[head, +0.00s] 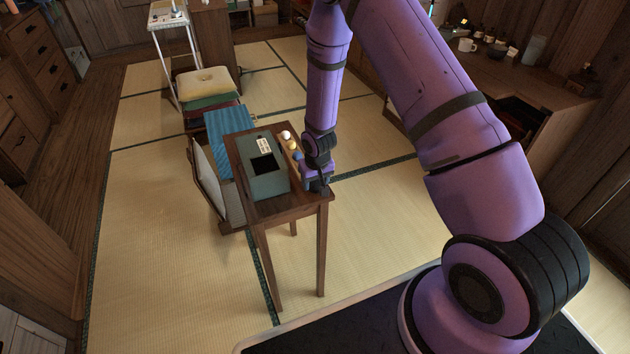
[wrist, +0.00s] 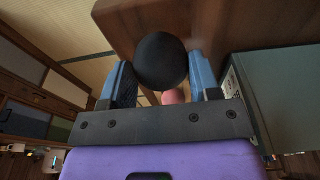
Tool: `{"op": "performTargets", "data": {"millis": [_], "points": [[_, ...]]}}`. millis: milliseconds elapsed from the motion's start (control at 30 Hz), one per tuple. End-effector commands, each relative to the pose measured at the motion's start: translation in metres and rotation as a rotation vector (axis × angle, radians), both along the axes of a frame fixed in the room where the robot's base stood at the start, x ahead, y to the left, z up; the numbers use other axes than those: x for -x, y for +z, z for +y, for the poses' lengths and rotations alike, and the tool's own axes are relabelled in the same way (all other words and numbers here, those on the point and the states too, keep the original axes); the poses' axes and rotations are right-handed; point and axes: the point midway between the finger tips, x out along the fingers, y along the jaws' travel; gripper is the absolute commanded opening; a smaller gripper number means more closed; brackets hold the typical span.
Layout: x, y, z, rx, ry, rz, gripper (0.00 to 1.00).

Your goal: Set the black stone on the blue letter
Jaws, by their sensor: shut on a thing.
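The black stone (wrist: 160,61) is a dark round ball in the wrist view. It sits between the two blue fingers of my gripper (wrist: 162,82), which is shut on it. In the head view my gripper (head: 318,184) points down at the near right corner of the small wooden table (head: 300,208). The stone cannot be made out clearly there, and I cannot tell whether it touches the table. I cannot make out a blue letter in either view.
A grey-green box (head: 265,184) with a dark opening and a white label takes up much of the tabletop. A white ball (head: 286,135) and a yellow ball (head: 291,145) lie along its right side.

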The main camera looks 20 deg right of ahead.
Motion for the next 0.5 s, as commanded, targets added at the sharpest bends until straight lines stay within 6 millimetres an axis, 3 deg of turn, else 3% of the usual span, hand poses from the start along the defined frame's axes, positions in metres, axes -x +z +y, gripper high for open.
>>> {"op": "performTargets", "data": {"millis": [200,233,300,333,500], "points": [[0.0002,-0.0032,0.0002,0.000,0.000,0.001,0.05],[0.0003,-0.0028,0.0002,0.000,0.000,0.001,0.63],[0.0003,-0.0027,0.0002,0.000,0.000,0.001,0.79],[0.0003,-0.0027,0.0002,0.000,0.000,0.001,0.82],[0.0003,-0.0026,0.0002,0.000,0.000,0.001,0.82]]}}
